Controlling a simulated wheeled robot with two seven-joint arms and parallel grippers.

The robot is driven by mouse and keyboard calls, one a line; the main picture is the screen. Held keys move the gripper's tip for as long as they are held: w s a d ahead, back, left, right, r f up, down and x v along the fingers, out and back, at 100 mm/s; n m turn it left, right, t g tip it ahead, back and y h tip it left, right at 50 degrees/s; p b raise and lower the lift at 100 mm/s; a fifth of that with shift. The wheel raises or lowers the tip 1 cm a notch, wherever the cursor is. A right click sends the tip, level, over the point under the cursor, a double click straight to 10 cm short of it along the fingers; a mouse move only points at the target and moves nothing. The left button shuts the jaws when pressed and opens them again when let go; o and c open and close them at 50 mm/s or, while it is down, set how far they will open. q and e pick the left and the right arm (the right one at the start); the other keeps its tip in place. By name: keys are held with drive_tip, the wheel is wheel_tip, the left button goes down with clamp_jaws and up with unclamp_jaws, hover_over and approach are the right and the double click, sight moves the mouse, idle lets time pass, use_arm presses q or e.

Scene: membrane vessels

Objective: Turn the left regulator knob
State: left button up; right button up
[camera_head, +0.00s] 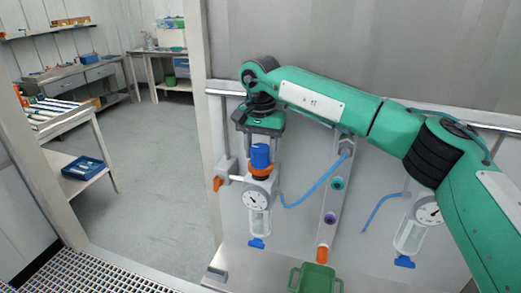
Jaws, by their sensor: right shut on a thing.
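The left regulator knob (260,155) is a blue cap on top of the left regulator, above an orange ring. The regulator's round white gauge (256,200) and clear bowl with a blue bottom hang below it. My right gripper (261,140) comes down from above at the end of the green arm and is shut on the blue knob. Its fingertips are small and partly hidden around the knob. My left gripper is out of view.
A second regulator with a gauge (428,213) hangs at the right, partly behind my arm. Blue hoses (318,187) and a vertical manifold (333,200) stand between them. A green bin (315,279) sits below. Workbenches (85,75) are far left, with open floor before them.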

sight(261, 148)
idle(0.4)
drive_tip(key=o, duration=1)
wheel_tip(261, 148, up, 14)
drive_tip(key=b, duration=0.2)
drive_tip(key=shift+f, duration=0.15)
